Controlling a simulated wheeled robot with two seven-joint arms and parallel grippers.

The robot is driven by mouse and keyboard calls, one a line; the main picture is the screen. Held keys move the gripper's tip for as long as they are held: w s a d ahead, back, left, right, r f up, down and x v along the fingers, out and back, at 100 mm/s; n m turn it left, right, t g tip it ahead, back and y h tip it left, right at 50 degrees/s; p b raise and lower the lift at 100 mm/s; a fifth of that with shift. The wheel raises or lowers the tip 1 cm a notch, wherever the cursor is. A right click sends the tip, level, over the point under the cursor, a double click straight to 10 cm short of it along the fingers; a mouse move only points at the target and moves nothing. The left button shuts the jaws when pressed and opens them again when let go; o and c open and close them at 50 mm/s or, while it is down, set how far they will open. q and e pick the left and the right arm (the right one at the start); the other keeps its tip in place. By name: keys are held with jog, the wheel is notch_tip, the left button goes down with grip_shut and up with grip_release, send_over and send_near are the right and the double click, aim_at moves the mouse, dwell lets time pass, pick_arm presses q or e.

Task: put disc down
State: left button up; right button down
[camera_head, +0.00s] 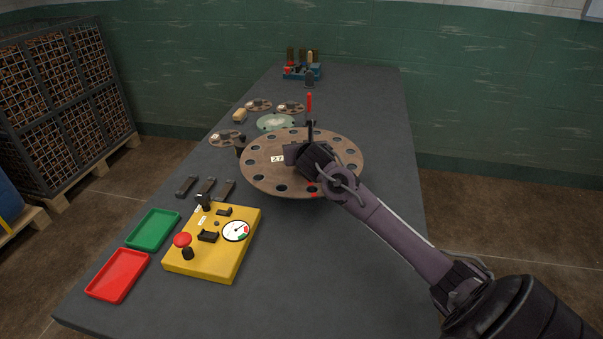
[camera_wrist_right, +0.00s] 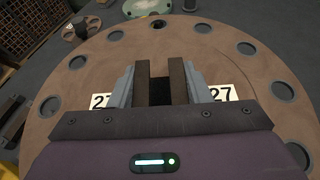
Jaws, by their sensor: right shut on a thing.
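A large round brown disc (camera_head: 265,172) with several dark holes around its rim and a "27" label is in the middle of the grey table in the head view. My right gripper (camera_head: 294,153) reaches over it from the right. In the right wrist view the disc (camera_wrist_right: 90,80) fills most of the picture, and the gripper's fingers (camera_wrist_right: 161,84) are around a dark part at its middle. The right gripper is shut on the disc's middle. Whether the disc touches what is below it is hidden. My left gripper is not in view.
A yellow control box (camera_head: 207,262) with a red button and gauge stands front left of the disc. Green (camera_head: 153,230) and red (camera_head: 118,275) trays lie beside it. Smaller discs (camera_head: 226,138) and a pale green disc (camera_head: 276,122) lie behind. The table's right side (camera_head: 385,110) is clear.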

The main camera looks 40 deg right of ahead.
notch_tip(320, 180, down, 8)
jog(key=shift+f, duration=0.1)
jog(key=c, duration=0.8)
grip_release()
jog(key=shift+f, duration=0.1)
jog(key=shift+o, duration=0.2)
jog(key=shift+s+a, duration=0.1)
